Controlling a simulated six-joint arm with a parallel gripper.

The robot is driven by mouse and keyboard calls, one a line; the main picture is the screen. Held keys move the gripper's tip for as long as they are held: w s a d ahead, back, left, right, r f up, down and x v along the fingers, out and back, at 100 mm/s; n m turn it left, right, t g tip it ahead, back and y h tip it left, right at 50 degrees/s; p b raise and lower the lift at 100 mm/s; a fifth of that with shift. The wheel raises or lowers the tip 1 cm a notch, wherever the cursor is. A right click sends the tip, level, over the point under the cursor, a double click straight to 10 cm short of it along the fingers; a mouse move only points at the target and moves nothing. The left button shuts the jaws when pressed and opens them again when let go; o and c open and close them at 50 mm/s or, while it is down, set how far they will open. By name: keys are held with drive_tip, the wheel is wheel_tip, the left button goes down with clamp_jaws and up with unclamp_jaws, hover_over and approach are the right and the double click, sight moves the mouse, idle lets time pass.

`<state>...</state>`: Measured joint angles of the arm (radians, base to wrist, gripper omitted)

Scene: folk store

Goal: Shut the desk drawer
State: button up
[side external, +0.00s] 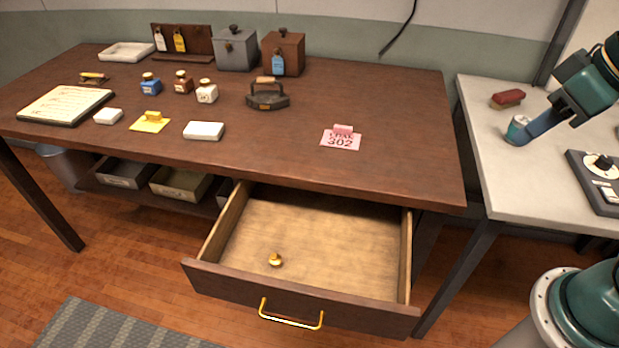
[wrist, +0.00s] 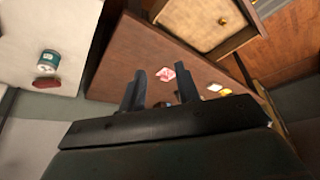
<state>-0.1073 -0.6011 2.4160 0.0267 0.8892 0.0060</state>
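The desk drawer (side external: 300,312) is pulled well out from the front of the dark wooden desk (side external: 400,150), with a gold bar handle (side external: 291,316) on its front. A small round brass object (side external: 275,260) lies inside, near the drawer front.
A pale side table (side external: 480,150) at the right holds a teal can (side external: 516,131), a red block (side external: 508,99) and a dark device (side external: 600,180). A pink 302 card (side external: 340,142) and an iron (side external: 268,97) are on the desk. Floor in front of the drawer is clear.

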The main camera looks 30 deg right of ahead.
drive_tip(key=w+a+f+n+g, duration=0.2)
drive_tip(key=w+a+n, duration=0.1)
drive_tip(key=w+a, duration=0.5)
drive_tip(key=n+g+h, duration=0.1)
drive_tip(key=n+h, duration=0.1)
drive_tip(key=n, duration=0.3)
hover_over(288, 322)
drive_tip(key=s+a, duration=0.2)
drive_tip(key=s+a+f+x, duration=0.1)
drive_tip(key=s+x, duration=0.1)
drive_tip(key=x, duration=0.8)
drive_tip(key=s+a+x, duration=0.1)
drive_tip(key=a+x, duration=0.1)
drive_tip(key=x, duration=0.8)
drive_tip(key=shift+s+d+f, duration=0.1)
drive_tip(key=shift+s, duration=0.2)
drive_tip(key=shift+f, duration=0.1)
drive_tip(key=x, duration=1.3)
drive_tip(key=shift+s+f, duration=0.15)
drive_tip(key=shift+f, duration=0.15)
